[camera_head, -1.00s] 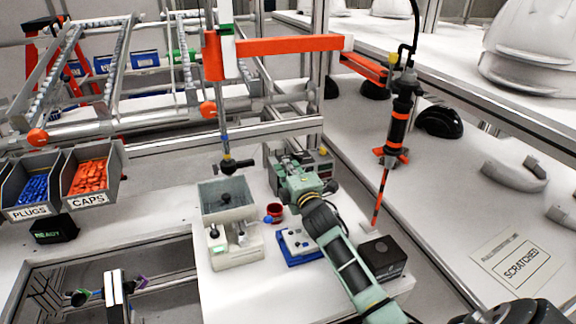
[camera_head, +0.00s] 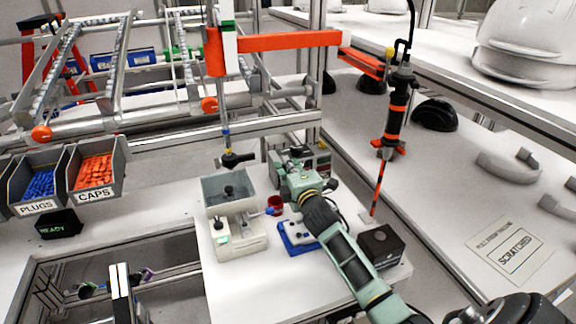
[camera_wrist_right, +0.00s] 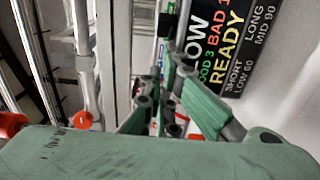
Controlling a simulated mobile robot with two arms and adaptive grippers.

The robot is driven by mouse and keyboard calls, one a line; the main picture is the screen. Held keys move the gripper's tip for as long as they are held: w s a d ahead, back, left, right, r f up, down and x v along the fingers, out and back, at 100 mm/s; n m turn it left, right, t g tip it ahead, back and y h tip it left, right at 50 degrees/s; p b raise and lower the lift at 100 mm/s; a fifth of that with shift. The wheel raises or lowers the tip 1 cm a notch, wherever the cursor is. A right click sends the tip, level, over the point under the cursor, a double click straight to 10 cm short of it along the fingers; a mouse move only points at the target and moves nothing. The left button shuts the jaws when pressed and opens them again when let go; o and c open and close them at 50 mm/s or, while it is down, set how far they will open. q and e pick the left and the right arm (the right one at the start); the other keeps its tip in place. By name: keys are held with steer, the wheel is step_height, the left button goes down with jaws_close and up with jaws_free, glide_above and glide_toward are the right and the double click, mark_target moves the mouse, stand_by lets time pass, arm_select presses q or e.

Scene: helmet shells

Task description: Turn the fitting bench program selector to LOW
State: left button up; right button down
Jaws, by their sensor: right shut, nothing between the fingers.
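My right gripper (camera_head: 292,158) is shut and empty. In the head view it is at the front of a grey control box (camera_head: 322,163) at the back of the white bench, and it hides much of the box's front. In the right wrist view the green fingers (camera_wrist_right: 160,92) are beside a black display panel (camera_wrist_right: 232,45). Its upside-tilted text includes "READY", "BAD 1", "SHORT", "LOW 60", "MID 90" and "LONG". The selector knob cannot be made out, and I cannot tell its setting or whether the fingers touch it. My left gripper is not in view.
A fixture with a clear-walled box (camera_head: 228,190), a red cup (camera_head: 275,204), a blue-and-white device (camera_head: 297,236) and a black box (camera_head: 381,245) surround my right arm. An orange-and-black hanging tool (camera_head: 392,135) is close on the right. Bins of plugs and caps (camera_head: 97,172) stand left.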

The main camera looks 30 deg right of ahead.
mark_target(296, 152)
steer(key=s+b, duration=0.2)
steer(key=s, duration=0.8)
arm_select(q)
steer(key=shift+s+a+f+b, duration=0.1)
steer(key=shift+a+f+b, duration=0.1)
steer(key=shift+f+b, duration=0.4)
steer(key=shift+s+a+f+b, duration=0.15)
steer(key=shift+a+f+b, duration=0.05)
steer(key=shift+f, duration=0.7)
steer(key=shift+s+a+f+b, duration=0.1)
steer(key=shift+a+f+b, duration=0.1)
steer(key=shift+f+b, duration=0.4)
arm_select(e)
steer(key=shift+w+d+r+m+g+h, duration=0.15)
steer(key=shift+w+m+h, duration=0.25)
steer(key=shift+w, duration=1.95)
steer(key=shift+w+d+r+m+g+h, duration=0.15)
steer(key=shift+w+h, duration=0.45)
steer(key=shift+w, duration=1.7)
steer(key=shift+w+d+r+m+g+h, duration=0.15)
steer(key=shift+w+m+h, duration=0.3)
steer(key=shift+w, duration=1.9)
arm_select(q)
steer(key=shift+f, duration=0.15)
